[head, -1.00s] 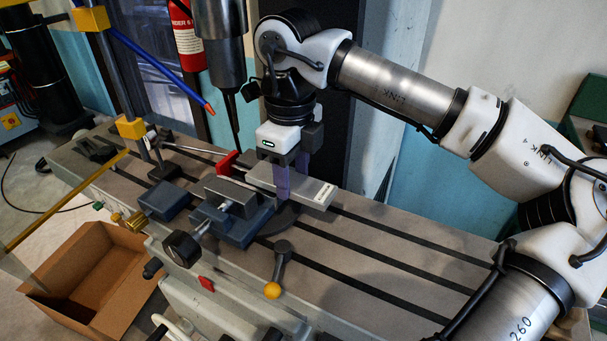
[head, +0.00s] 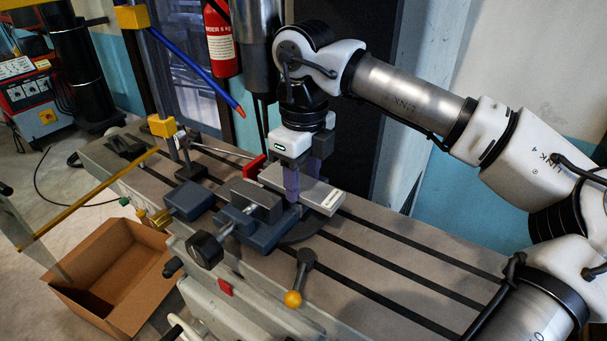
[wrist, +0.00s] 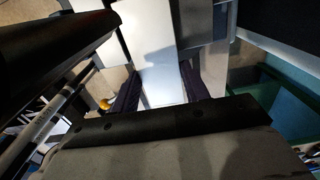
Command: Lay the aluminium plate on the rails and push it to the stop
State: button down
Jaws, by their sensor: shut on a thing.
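The aluminium plate (head: 322,194) is a flat, light grey bar with a small white label near its right end. It lies level across the vise (head: 262,232) on the machine table. My gripper (head: 302,185) points down with its two purple-grey fingers shut on the plate's long sides. The plate (wrist: 158,70) also runs between the fingers in the wrist view. A red block (head: 251,168), perhaps the stop, stands at the plate's left end; I cannot tell whether they touch. The rails are hidden under the plate.
The slotted table (head: 390,255) is clear to the right. A spindle hangs close behind my gripper. An open cardboard box (head: 110,270) sits on the floor at the left.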

jog(key=shift+s+f, duration=0.4)
jog(key=shift+f, duration=0.3)
jog(key=c, duration=0.8)
grip_release()
jog(key=shift+o, duration=0.8)
jog(key=shift+r, duration=0.1)
jog(key=shift+r, duration=0.1)
